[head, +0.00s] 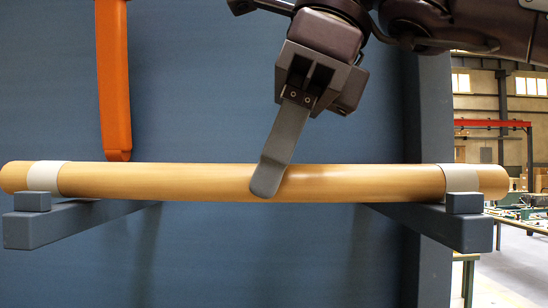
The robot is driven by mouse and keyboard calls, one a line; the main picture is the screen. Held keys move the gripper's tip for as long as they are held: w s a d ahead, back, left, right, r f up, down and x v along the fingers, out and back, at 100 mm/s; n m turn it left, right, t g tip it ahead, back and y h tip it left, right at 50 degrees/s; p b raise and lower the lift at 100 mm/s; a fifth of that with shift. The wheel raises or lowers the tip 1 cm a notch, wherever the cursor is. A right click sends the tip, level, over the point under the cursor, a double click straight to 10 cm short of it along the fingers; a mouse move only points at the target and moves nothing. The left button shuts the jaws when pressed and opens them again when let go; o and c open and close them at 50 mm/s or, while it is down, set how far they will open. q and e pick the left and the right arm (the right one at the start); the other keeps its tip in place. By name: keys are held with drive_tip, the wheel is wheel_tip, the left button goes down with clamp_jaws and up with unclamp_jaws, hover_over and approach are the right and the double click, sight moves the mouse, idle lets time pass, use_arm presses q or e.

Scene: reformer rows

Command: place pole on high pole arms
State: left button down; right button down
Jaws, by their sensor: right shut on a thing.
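A long wooden pole (200,181) with a white band near each end lies level across the view. Its ends are over the left pole arm (70,225) and the right pole arm (430,225), behind the raised stops at their front ends. It is on or just above the arms; I cannot tell if it touches them. My right gripper (269,182) reaches down from above and is shut on the pole near its middle. One finger shows in front of the pole; the other is hidden behind it. My left gripper is not in view.
A blue-grey wall panel (220,80) stands close behind the pole. An orange bar (115,80) hangs down at the left, its lower end just at the pole's top edge. A hall with workbenches and a red frame (490,124) opens at the far right.

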drive_tip(key=shift+w+f, duration=0.1)
drive_tip(key=shift+f, duration=0.05)
drive_tip(key=c, duration=1.1)
unclamp_jaws()
drive_tip(key=v, duration=0.7)
drive_tip(key=shift+a+p, duration=0.2)
drive_tip(key=shift+p, duration=0.1)
drive_tip(key=shift+d+r, duration=0.25)
drive_tip(key=shift+r, duration=0.2)
